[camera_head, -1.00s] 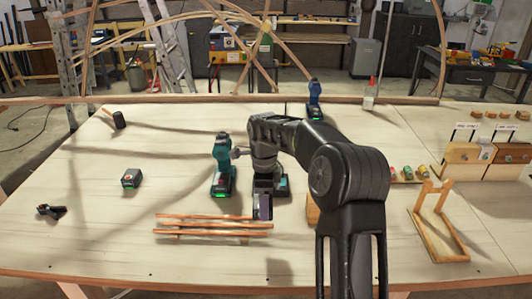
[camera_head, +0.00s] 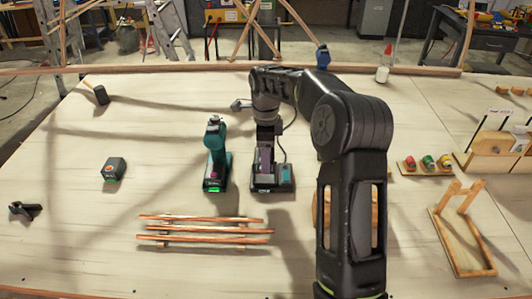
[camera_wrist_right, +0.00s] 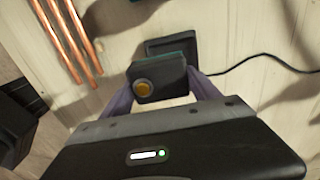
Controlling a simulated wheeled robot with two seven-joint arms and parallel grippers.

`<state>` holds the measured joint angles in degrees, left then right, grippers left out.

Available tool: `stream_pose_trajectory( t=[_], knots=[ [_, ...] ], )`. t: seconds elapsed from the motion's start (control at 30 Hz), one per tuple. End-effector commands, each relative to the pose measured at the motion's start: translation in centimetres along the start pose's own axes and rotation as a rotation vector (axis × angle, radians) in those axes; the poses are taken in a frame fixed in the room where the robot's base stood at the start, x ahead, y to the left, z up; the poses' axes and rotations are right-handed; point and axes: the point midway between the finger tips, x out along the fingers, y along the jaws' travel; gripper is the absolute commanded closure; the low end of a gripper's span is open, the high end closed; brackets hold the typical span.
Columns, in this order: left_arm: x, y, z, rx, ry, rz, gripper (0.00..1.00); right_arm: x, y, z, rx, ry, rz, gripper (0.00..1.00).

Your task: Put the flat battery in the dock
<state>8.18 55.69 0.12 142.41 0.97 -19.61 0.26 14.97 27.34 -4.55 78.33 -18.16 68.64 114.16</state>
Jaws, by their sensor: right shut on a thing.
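My right gripper (camera_head: 264,158) is over the black dock (camera_head: 284,178), which has a cable running from its back. In the right wrist view, the gripper's purple fingers (camera_wrist_right: 158,92) are shut on a dark battery (camera_wrist_right: 172,74) with a round orange-yellow spot. The dock (camera_wrist_right: 158,46) shows just beyond the battery there and is partly covered by it. I cannot tell whether the battery touches the dock. My left gripper is not in view.
A teal drill (camera_head: 216,150) stands just left of the dock. Another dark battery (camera_head: 114,168) lies farther left. Copper-coloured laths (camera_head: 205,229) lie in front. A wooden frame (camera_head: 462,225) and small coloured items (camera_head: 427,162) are at right. The table's left middle is largely clear.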

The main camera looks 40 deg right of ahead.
Motion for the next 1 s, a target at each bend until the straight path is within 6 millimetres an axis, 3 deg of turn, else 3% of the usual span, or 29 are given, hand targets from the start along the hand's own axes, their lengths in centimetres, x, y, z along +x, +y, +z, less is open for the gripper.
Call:
stream_pose_trajectory(
  t=[0.17, 0.67, 1.0],
  knots=[
    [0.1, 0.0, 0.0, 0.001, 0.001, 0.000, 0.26, 0.4, -0.4, 0.0, 0.000, -0.001, -0.002, 0.89],
    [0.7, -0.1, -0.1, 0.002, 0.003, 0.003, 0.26, 4.0, -3.0, 0.0, 0.000, -0.001, 0.000, 0.89],
    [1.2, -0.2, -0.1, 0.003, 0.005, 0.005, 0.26, 4.8, -3.0, 0.0, 0.000, 0.000, -0.002, 0.89]
  ],
)
